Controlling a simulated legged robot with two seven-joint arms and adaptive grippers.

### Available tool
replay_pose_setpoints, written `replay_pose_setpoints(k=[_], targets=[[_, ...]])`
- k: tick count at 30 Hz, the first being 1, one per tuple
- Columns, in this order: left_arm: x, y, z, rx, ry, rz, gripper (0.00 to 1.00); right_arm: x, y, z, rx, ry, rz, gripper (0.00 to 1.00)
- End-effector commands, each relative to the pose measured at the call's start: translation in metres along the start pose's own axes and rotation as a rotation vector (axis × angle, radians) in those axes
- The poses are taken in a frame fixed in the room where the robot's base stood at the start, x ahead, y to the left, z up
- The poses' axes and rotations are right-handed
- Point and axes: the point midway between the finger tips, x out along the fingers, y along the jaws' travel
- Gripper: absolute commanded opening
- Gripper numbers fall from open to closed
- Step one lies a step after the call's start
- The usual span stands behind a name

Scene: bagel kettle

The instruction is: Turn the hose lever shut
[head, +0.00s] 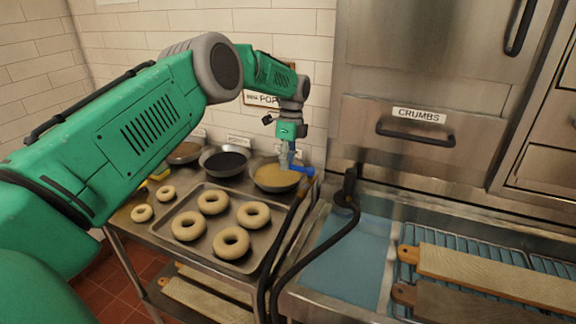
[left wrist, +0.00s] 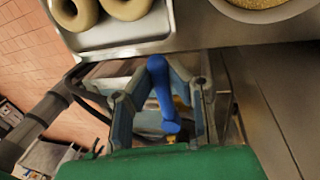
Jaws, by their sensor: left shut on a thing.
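The blue hose lever (head: 302,170) shows in the head view at the top of a hose, beside the bowl of yellow grains. My left gripper (head: 289,160) reaches down to it from above. In the left wrist view the blue lever (left wrist: 163,92) lies between the two fingers of my left gripper (left wrist: 165,95), which is shut on it. The black hose (head: 305,243) curves down in front of the table and over the basin edge. The valve body under the lever is mostly hidden. My right gripper is in neither view.
A tray (head: 205,248) with several bagels stands left of the lever. Bowls of toppings (head: 224,162) line the wall behind it. A basin with blue water (head: 352,262) lies right, with wooden boards (head: 495,275) over a rack. A steel drawer unit (head: 425,125) stands behind.

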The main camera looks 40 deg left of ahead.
Motion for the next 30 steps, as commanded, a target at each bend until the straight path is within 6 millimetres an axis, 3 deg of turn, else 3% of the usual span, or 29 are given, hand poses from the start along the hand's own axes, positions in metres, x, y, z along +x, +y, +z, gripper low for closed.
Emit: replay_pose_setpoints(k=[1, 15, 16, 17, 26, 30], targets=[[-0.0096, -0.0046, 0.0036, 0.003, -0.006, -0.023, 0.0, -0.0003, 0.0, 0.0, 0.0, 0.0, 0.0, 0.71], [-0.0098, -0.0062, 0.0034, 0.016, -0.01, -0.025, 0.0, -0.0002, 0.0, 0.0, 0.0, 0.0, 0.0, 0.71], [-0.0097, -0.0062, 0.0035, 0.016, -0.011, -0.025, 0.23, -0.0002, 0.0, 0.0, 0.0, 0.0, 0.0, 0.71], [-0.0095, -0.0062, 0.0034, 0.016, -0.01, -0.025, 0.34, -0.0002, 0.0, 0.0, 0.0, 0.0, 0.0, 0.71], [-0.0056, -0.0054, 0.001, 0.017, -0.007, -0.015, 0.35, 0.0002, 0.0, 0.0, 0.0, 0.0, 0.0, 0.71], [-0.0152, -0.0057, 0.0003, 0.017, -0.007, -0.016, 0.35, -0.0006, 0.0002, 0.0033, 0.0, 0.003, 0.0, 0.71]])
